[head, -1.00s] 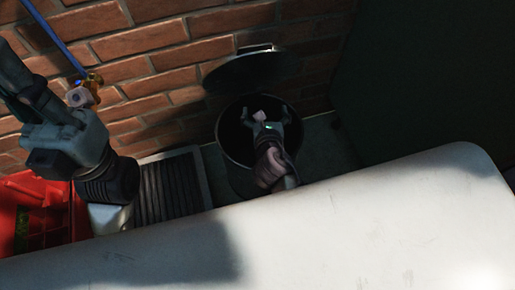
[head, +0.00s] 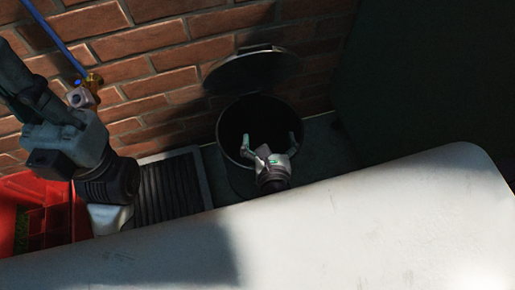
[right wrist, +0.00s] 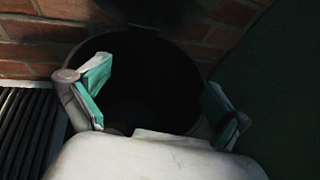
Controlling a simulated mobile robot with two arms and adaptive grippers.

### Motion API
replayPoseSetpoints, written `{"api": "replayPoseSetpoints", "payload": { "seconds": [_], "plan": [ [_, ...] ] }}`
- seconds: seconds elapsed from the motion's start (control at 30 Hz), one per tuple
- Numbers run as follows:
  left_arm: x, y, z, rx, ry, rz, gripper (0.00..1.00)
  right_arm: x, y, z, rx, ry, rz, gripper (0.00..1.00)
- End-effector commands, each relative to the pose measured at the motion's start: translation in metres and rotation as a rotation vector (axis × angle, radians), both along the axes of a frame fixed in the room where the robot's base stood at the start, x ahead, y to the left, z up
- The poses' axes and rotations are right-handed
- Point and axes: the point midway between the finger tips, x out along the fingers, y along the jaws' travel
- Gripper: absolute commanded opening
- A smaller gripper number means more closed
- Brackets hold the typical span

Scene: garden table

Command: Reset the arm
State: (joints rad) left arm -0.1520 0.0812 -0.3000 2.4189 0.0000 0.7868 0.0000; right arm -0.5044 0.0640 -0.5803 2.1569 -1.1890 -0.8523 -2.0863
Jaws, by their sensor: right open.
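My right gripper (head: 269,143) is open and empty, its two fingers spread at the near side of a dark round bin (head: 246,112). The gripper also shows in the right wrist view (right wrist: 155,88), with the bin's dark opening (right wrist: 148,75) between and beyond the fingers. The bin's lid (head: 252,70) stands raised at the back. The bin's inside is too dark to make out. My left arm hangs in at the left of the head view; its gripper cannot be seen.
A white tabletop (head: 300,235) fills the front. A ridged dark panel (head: 172,187) lies left of the bin, beside a red crate (head: 52,222). A brick wall (head: 165,60) with a brass tap (head: 94,80) and blue hose stands behind. A dark green surface (head: 430,80) bounds the right.

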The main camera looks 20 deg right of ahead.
Motion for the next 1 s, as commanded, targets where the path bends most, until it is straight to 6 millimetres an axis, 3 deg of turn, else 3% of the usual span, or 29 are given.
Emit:
{"api": "replayPoseSetpoints", "payload": {
  "seconds": [0.17,0.67,0.77,0.87,1.0],
  "plan": [
    [0.0,0.0,0.0,0.0,0.0,0.0,0.0,-0.008,0.002,0.003,0.001,0.0,0.0,1.0],
    [0.004,-0.001,-0.001,0.006,0.023,0.002,0.0,-0.008,-0.001,0.002,0.024,0.002,-0.015,1.0],
    [0.025,-0.005,-0.01,0.04,0.138,0.013,0.0,-0.01,-0.012,-0.003,0.135,0.016,-0.087,1.0],
    [0.063,-0.012,-0.034,0.104,0.366,0.033,0.0,-0.015,-0.033,-0.013,0.356,0.038,-0.234,1.0],
    [0.119,-0.017,-0.103,0.218,0.788,0.067,0.0,-0.029,-0.062,-0.031,0.754,0.061,-0.526,1.0]
  ]
}}
